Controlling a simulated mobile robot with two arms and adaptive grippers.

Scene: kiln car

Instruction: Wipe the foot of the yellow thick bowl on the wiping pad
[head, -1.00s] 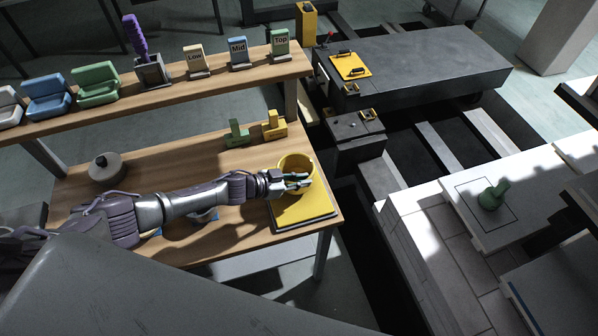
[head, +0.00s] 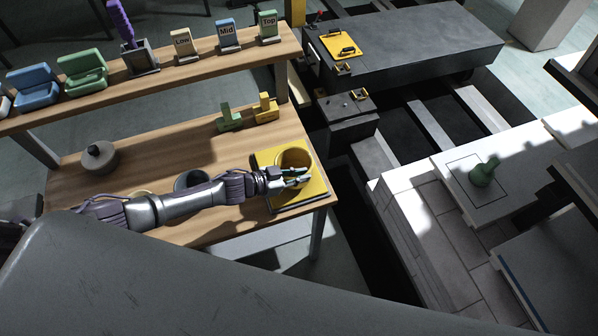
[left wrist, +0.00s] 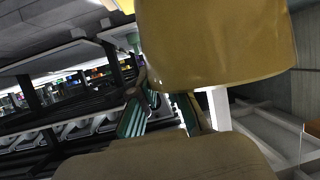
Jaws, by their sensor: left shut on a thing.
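The yellow thick bowl (head: 293,157) is held at the wiping pad (head: 314,193), a yellow square near the table's right front corner. The bowl covers part of the pad; I cannot tell whether its foot touches it. My left gripper (head: 294,176) reaches in from the left, shut on the bowl's near side. In the left wrist view the bowl (left wrist: 215,40) fills the upper right, and the gripper's teal-padded fingers show below it. The bowl's foot is hidden in the head view. My right gripper is not in view.
Green (head: 230,118) and yellow (head: 265,108) blocks stand behind the pad. A grey round pot (head: 99,157) and a dark bowl (head: 190,180) stand farther left, the bowl partly behind my arm. A shelf (head: 215,64) with labelled stands runs above. Right of the table is a gap.

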